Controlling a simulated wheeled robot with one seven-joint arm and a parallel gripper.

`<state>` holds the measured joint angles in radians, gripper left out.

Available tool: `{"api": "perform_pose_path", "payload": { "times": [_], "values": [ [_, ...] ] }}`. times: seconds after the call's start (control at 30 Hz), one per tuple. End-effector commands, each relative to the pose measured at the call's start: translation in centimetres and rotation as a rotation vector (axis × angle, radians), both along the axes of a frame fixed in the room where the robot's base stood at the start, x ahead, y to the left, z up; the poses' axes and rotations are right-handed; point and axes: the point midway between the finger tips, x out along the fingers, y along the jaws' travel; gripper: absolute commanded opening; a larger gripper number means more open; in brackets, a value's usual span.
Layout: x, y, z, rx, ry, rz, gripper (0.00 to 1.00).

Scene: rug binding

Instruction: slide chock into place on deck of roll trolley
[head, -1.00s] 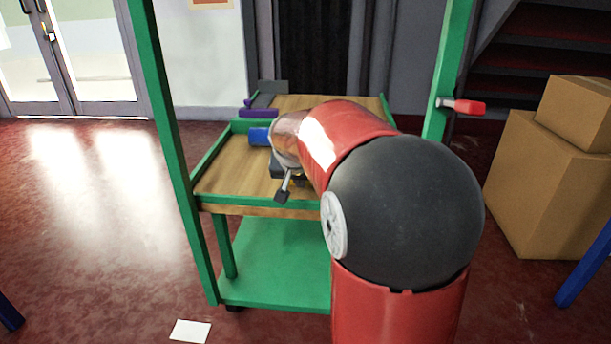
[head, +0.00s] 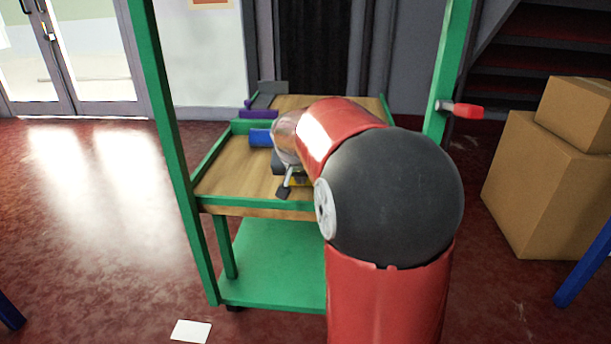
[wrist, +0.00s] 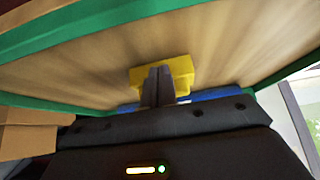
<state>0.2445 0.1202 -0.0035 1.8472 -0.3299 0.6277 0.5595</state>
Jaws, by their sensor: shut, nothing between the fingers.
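The roll trolley has green posts and rails and a wooden deck (head: 235,178). The deck also fills the wrist view (wrist: 230,45). A yellow block, which looks like the chock (wrist: 182,68), lies on the deck in the middle of the wrist view. In the head view my arm hides most of the gripper.
Green posts (head: 172,150) stand at both sides. A red-handled part (head: 466,111) juts from the right post. Cardboard boxes (head: 545,185) stand at right. The floor at left is mostly clear.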

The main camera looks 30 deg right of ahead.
Motion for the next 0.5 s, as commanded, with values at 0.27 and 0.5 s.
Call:
{"api": "perform_pose_path", "payload": {
  "times": [0.27,0.5],
  "values": [
    [0.9,-0.7,0.0,0.000,0.001,-0.002,0.00],
    [1.7,-1.3,0.0,0.000,0.001,-0.002,0.00]
  ]
}}
